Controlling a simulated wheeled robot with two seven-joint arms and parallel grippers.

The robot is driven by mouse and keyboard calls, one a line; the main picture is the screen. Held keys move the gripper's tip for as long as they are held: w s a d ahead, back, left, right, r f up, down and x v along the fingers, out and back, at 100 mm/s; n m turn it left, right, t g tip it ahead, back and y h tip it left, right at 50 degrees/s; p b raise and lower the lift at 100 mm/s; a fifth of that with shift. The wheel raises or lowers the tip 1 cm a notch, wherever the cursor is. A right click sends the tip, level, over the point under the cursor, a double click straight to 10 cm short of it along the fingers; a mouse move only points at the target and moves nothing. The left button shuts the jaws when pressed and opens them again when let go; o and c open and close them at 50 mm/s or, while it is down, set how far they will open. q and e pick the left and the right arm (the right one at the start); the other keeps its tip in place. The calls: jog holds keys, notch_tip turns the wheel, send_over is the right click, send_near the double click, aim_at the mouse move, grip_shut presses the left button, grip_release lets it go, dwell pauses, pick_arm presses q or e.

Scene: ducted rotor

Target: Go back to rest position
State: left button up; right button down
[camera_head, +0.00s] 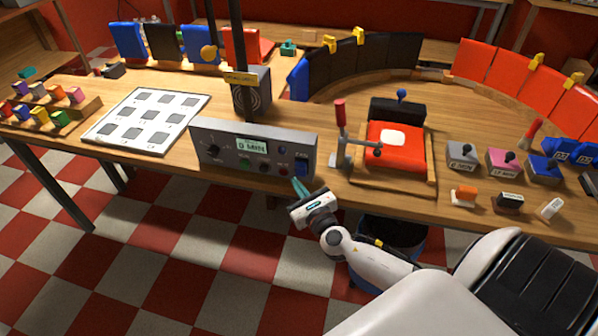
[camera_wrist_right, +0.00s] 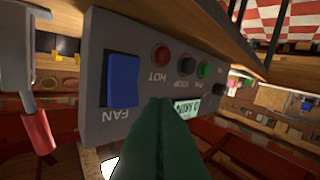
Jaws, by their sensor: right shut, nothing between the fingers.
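My right gripper (camera_head: 300,188) is in front of the table's front edge, just below the right part of the grey control box (camera_head: 228,152). Its teal fingers are together with nothing between them. In the right wrist view the shut fingers (camera_wrist_right: 170,125) fill the lower middle and cover part of the box's front. The box (camera_wrist_right: 130,45) looks upside down there, with a blue FAN rocker switch (camera_wrist_right: 123,80) and a red button (camera_wrist_right: 162,56). In the head view the box's display reads 0 MIN. I cannot tell whether the fingertips touch the box. My left gripper is not in view.
A red press with a lever (camera_head: 396,150) stands right of the box on the wooden table. A white grid board (camera_head: 150,120) lies to the left. Coloured blocks (camera_head: 510,162) line the right front edge. A dark bin (camera_head: 395,238) stands on the floor below the table.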

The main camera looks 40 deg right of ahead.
jog(key=shift+s+a+r+p, duration=0.4)
jog(key=shift+s+a+r, duration=0.15)
jog(key=shift+s+a, duration=0.25)
jog(key=shift+w, duration=0.1)
jog(key=s+f+m+g, duration=0.3)
jog(key=s+f+m, duration=0.2)
jog(key=f, duration=0.5)
jog(key=s+d+f+m+g, duration=0.1)
jog(key=s+f+m+g, duration=0.25)
jog(key=f+m, duration=0.4)
jog(key=s+f+m+g, duration=0.3)
jog(key=s+f, duration=0.2)
jog(key=f, duration=0.7)
jog(key=s+a+f+m+g+y, duration=0.1)
jog(key=s+a+f+m+g, duration=0.1)
jog(key=s+f+m, duration=0.3)
jog(key=s+a+f+m+g+y, duration=0.1)
jog(key=s+a+f+m, duration=0.3)
jog(key=s, duration=1)
jog(key=s+a+f+m+g, duration=0.3)
jog(key=s+f+m, duration=0.3)
jog(key=s+m, duration=0.3)
jog(key=shift+s+f+g+y, duration=0.15)
jog(key=shift+s+g+y, duration=0.2)
jog(key=shift+g, duration=0.2)
jog(key=shift+a, duration=0.1)
